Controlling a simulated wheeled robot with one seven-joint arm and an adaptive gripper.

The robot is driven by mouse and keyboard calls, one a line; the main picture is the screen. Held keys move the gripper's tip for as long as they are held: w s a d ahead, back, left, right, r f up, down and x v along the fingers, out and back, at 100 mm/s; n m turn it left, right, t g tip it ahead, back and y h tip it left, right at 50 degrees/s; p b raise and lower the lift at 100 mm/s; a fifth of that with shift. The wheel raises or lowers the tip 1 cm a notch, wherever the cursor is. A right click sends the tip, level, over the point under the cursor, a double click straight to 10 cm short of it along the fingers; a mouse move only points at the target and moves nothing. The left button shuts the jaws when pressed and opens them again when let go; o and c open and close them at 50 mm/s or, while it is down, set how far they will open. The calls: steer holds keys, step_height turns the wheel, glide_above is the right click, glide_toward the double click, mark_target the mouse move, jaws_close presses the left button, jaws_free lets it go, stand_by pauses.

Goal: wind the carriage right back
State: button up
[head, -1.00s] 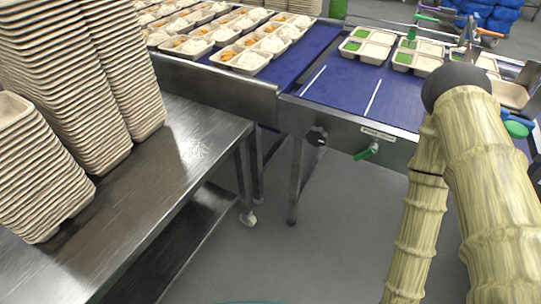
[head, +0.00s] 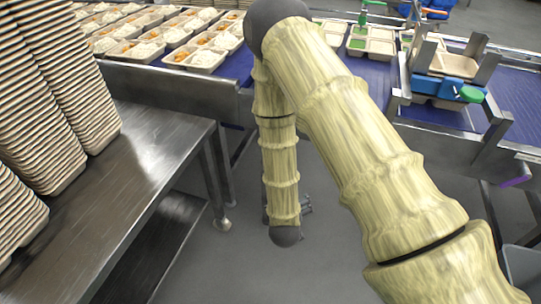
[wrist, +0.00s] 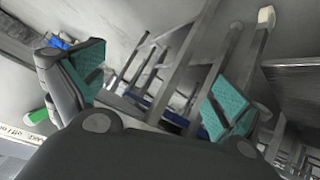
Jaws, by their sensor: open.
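What looks like the carriage is a metal frame (head: 404,88) over the right-hand blue belt, with a blue block (head: 452,90) and a green knob (head: 471,94) on its front. My gripper (wrist: 155,88) is open and empty, its two teal-padded fingers spread wide in the wrist view. In the head view my arm hangs down in front of the conveyor, and only a little of the gripper shows beside its lower end, apart from the frame. A green part (wrist: 36,117) beside a white label (wrist: 20,135) shows at the wrist view's left edge. My arm hides the conveyor's front there.
A steel table (head: 150,150) with tall stacks of empty trays (head: 75,90) stands at left. Filled trays (head: 205,55) lie on the left belt. A purple handle (head: 515,182) is low at right, above a grey bin (head: 522,268). The floor below my arm is open.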

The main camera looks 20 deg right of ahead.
steer(key=w+a+r+m+t+h+b, duration=0.25)
steer(key=w+r+t+h, duration=0.3)
steer(key=w+r, duration=0.85)
steer(key=shift+n, duration=0.25)
steer(key=x, duration=0.3)
steer(key=b+x, duration=0.1)
steer(key=x, duration=0.2)
steer(key=r+b+x, duration=0.1)
steer(key=x, duration=0.2)
steer(key=shift+d+r, duration=0.15)
steer(key=shift+d, duration=0.25)
steer(key=c, duration=1.1)
steer(key=shift+m+b, duration=0.3)
steer(key=shift+m, duration=0.4)
steer(key=shift+c, duration=0.2)
steer(key=shift+m+b, duration=0.3)
steer(key=shift+m, duration=0.6)
